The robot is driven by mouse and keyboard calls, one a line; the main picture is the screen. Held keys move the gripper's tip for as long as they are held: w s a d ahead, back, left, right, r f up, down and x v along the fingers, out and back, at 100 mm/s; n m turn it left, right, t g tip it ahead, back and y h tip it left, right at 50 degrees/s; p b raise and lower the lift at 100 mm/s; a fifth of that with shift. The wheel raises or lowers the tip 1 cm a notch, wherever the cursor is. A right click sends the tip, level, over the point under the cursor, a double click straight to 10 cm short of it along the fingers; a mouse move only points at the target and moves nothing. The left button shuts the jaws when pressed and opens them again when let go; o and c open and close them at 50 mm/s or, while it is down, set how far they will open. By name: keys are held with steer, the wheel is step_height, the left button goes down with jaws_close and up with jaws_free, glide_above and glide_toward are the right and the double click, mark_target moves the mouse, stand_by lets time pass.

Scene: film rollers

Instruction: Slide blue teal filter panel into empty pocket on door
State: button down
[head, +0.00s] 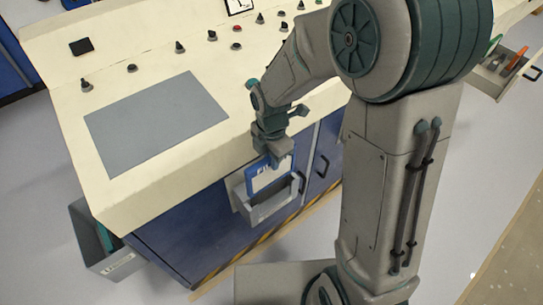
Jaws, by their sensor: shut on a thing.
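A blue-framed panel with a pale inner face (270,176) hangs upright below my gripper (274,158). My gripper is shut on its top edge. A light grey open-fronted pocket (268,214) is mounted on the blue cabinet door below the console edge. The panel is at the pocket's mouth, and its lower part overlaps the pocket in this view. I cannot tell how deep it sits or whether it touches the pocket walls. My wrist hides part of the panel's top edge.
The cream console (150,185) with knobs and a grey mat (155,122) overhangs the cabinet. A second blue door (324,160) has a dark handle. A grey bin (110,262) with something teal stands lower left. An open drawer (497,76) is far right.

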mark_target(272, 182)
steer(key=shift+f+b, duration=3.65)
steer(key=shift+f, duration=1.3)
steer(key=shift+f+b, duration=0.5)
steer(key=shift+f, duration=0.3)
steer(key=c, duration=1.3)
jaws_free()
steer(key=shift+o, duration=0.2)
step_height(272, 182, up, 14)
steer(key=p, duration=0.3)
steer(key=shift+f, duration=0.1)
